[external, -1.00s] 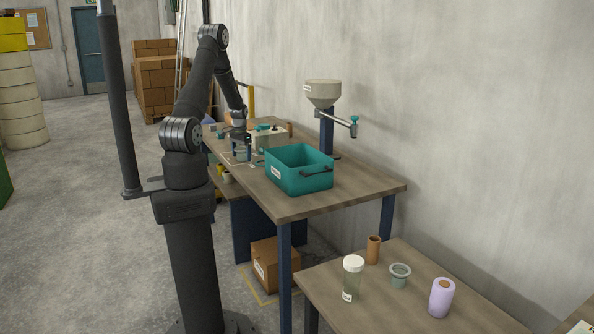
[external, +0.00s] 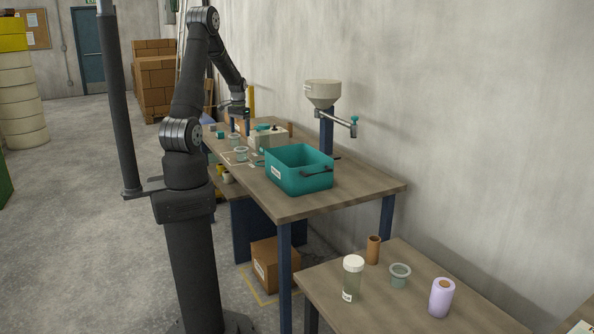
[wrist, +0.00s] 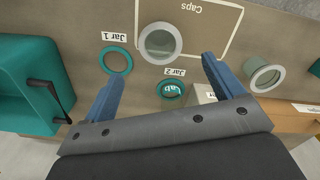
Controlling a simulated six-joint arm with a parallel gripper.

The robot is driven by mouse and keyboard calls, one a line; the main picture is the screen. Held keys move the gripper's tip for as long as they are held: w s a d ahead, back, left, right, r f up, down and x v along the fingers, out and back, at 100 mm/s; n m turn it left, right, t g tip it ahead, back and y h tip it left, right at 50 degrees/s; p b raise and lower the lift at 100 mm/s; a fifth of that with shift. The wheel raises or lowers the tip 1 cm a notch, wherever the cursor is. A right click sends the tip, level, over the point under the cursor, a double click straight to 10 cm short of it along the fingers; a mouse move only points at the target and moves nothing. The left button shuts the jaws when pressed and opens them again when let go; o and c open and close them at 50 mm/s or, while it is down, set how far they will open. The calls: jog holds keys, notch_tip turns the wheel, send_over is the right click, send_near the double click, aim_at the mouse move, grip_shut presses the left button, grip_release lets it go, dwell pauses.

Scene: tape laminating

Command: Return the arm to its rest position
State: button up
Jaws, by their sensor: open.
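My gripper (external: 239,125) hangs open and empty above the far part of the long workbench (external: 350,192). Its two blue fingers are spread apart in the wrist view (wrist: 162,70). Below them in the wrist view are a round clear piece with a pale rim (wrist: 160,43) at the edge of a tan area marked Caps, and two teal rings labelled Jar 1 (wrist: 117,46) and Jar 2 (wrist: 158,89). The clear piece looks to be the small jar-like item (external: 240,157) in the external view. Nothing touches the fingers.
A teal bin (external: 290,184) with dark handles stands on the bench, nearer the camera than my gripper. A hopper (external: 323,94) on a blue post stands behind it. Another clear round piece (wrist: 266,78) lies right in the wrist view. A nearer table (external: 390,312) holds several items.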

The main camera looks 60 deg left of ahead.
aim_at(241, 148)
jog(key=shift+f, duration=4.75)
jog(key=shift+f, duration=0.1)
